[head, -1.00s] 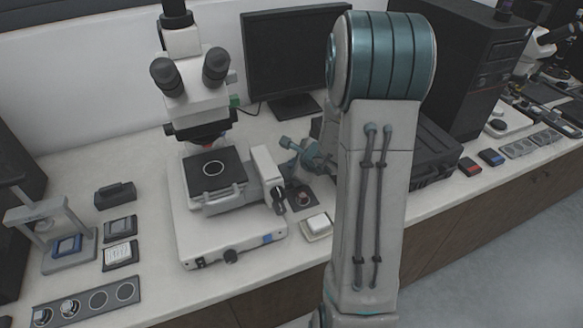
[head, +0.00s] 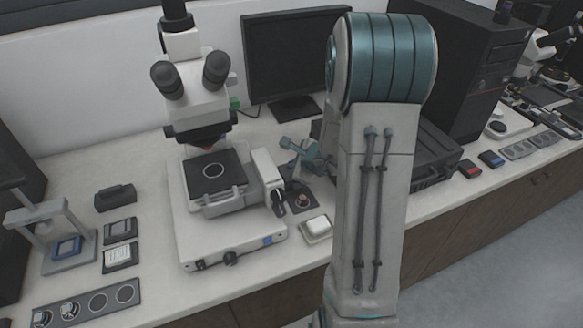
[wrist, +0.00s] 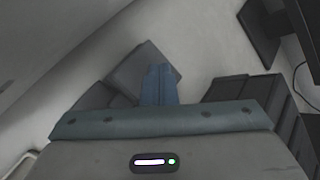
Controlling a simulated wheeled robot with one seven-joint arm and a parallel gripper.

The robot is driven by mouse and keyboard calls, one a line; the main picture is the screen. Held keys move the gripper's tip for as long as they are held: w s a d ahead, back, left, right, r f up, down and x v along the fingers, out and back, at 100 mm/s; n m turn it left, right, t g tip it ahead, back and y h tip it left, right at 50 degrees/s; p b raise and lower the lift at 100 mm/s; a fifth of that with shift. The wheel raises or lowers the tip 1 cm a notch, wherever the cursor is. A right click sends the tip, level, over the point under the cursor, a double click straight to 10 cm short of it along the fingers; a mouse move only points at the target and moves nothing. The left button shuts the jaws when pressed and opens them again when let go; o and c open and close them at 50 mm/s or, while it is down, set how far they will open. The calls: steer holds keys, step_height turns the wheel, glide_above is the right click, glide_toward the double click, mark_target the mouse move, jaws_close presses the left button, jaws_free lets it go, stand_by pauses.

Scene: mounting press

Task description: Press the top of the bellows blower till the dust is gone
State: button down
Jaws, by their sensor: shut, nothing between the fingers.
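My gripper shows in the wrist view (wrist: 161,70), with its two blue fingers together, empty, above a dark grey flat patch (wrist: 137,68). In the head view my gripper is partly behind my own arm, just right of the microscope. Below it there, a dark mat (head: 292,190) carries a small round reddish thing (head: 304,201). I cannot tell whether this is the bellows blower. No bellows shape or dust can be made out clearly in either view. I cannot tell whether the fingertips touch anything.
A microscope (head: 195,75) on a white base stands left of my gripper. A small white block (head: 318,225) lies in front of the mat. A monitor (head: 290,60) and a dark case (head: 432,155) stand behind. My arm hides part of the bench.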

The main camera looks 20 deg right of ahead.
steer(key=shift+r+p, duration=0.3)
steer(key=shift+r, duration=0.45)
step_height(320, 180, up, 5)
steer(key=p, duration=0.3)
steer(key=shift+p, duration=0.3)
stand_by(2.3)
